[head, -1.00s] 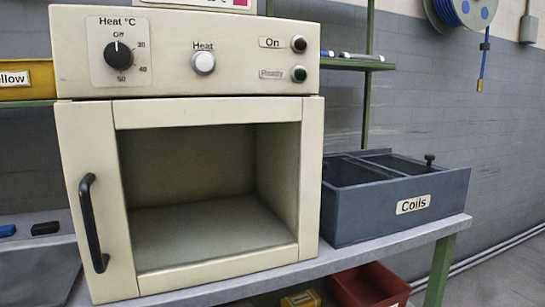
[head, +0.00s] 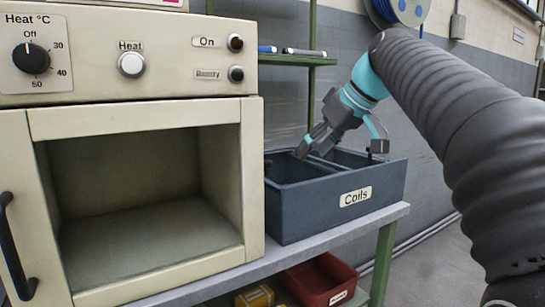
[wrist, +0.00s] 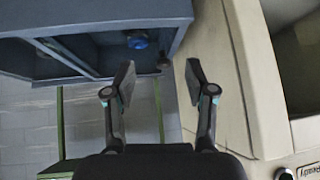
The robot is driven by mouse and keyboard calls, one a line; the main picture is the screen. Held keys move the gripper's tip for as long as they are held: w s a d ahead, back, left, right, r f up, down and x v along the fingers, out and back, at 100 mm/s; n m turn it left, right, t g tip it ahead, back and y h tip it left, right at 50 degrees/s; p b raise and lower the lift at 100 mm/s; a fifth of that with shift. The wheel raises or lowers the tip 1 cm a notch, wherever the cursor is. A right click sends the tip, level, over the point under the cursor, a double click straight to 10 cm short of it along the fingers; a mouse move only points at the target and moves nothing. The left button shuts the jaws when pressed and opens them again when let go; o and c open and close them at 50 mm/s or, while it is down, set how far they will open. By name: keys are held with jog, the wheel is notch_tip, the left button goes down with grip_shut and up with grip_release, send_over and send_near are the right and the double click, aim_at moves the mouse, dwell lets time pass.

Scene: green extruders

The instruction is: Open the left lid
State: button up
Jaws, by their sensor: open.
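The dark blue-grey "Coils" box (head: 335,207) stands on the shelf right of the oven, its two compartments showing dark interiors from above. I cannot make out a separate left lid panel. A small dark knob (head: 268,163) shows at the box's left edge. In the wrist view a dark knob (wrist: 163,63) is at the box edge beside the oven, just beyond and between my fingertips. A blue item (wrist: 137,42) lies inside the compartment beside it. My gripper (head: 340,149) is open and empty, over the box; it also shows in the wrist view (wrist: 159,82).
The cream oven (head: 255,200) with an open front cavity stands close to the box's left side. A second black knob (head: 377,146) is on the box's right side. A red bin (head: 320,280) sits under the shelf (head: 385,218). Floor is free at right.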

aim_at(267, 161)
jog(key=w+a+r+n+y, duration=0.2)
jog(key=w+r+n, duration=0.1)
jog(key=w+r, duration=0.15)
jog(key=x, duration=1.4)
jog(key=shift+s+d+f, duration=0.15)
jog(key=shift+d, duration=0.05)
jog(key=shift+c, duration=0.2)
grip_shut()
